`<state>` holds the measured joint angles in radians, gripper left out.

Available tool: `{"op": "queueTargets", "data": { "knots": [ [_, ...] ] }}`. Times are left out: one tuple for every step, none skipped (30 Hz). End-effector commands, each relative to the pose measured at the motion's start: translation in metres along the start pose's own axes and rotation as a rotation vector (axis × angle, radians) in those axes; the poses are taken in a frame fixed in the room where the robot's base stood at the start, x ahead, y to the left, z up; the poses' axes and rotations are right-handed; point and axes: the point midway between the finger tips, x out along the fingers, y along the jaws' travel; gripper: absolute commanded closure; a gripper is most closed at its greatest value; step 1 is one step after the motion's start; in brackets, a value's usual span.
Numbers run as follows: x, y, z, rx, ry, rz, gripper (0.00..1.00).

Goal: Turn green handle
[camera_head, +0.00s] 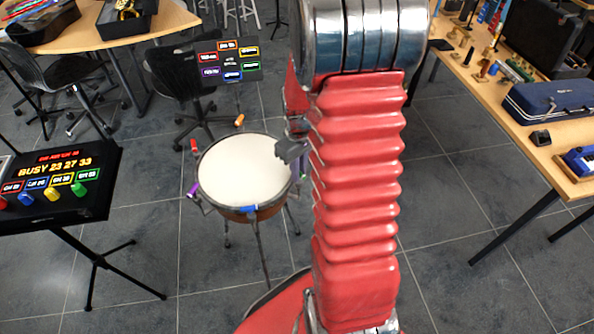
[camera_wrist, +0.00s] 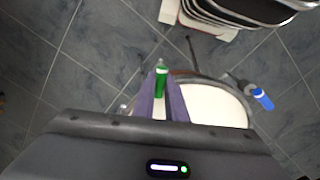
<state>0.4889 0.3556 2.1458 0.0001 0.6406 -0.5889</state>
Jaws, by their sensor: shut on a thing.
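The drum (camera_head: 243,170) stands on thin legs in the head view, with its white head facing up and coloured handles around its rim. Red (camera_head: 194,146), orange (camera_head: 239,121), purple (camera_head: 192,190) and blue (camera_head: 249,209) handles show there. My gripper (camera_head: 291,151) is at the drum's right edge. In the wrist view the green handle (camera_wrist: 161,71) stands between the two fingers of my gripper (camera_wrist: 162,90), which are shut on it at the drum rim. The green handle is hidden in the head view. A blue handle (camera_wrist: 263,99) shows right of the drum.
A black panel (camera_head: 60,180) with coloured knobs on a stand is at the left, reading "BUSY 23 27 33". A smaller label panel (camera_head: 228,60) is behind the drum. Chairs (camera_head: 50,90) stand at back left. A wooden table (camera_head: 540,150) with cases is at right. Tiled floor is open around the drum.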

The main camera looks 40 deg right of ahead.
Motion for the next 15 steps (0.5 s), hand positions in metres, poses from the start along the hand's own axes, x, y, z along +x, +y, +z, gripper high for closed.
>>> {"op": "queueTargets", "data": {
  "knots": [
    [-0.0002,0.0005,-0.0002,0.0,0.001,0.001,1.0],
    [-0.0003,0.0005,-0.0002,0.0,0.001,0.001,1.0],
    [-0.0003,0.0005,-0.0002,0.0,0.001,0.001,1.0],
    [-0.0003,0.0005,-0.0002,0.0,0.001,0.001,1.0],
    [-0.0003,0.0005,-0.0002,0.0,0.001,0.001,1.0],
    [-0.0003,0.0005,-0.0003,0.0,0.001,0.001,1.0],
    [-0.0003,0.0005,-0.0002,0.0,0.001,0.001,1.0],
    [-0.0003,0.0005,-0.0002,0.0,0.001,0.001,1.0],
    [-0.0003,0.0005,-0.0003,0.0,0.001,0.001,1.0],
    [-0.0003,0.0006,-0.0003,0.0,0.001,0.001,0.87],
    [-0.0003,0.0005,-0.0003,0.0,0.001,0.001,0.85],
    [-0.0003,0.0005,-0.0003,0.0,0.001,0.001,0.82],
    [-0.0003,0.0005,-0.0002,0.0,0.001,0.001,0.8],
    [-0.0003,0.0004,-0.0003,0.0,0.001,0.001,0.78],
    [-0.0002,0.0004,-0.0002,0.0,0.001,0.001,0.75]
  ]
}}
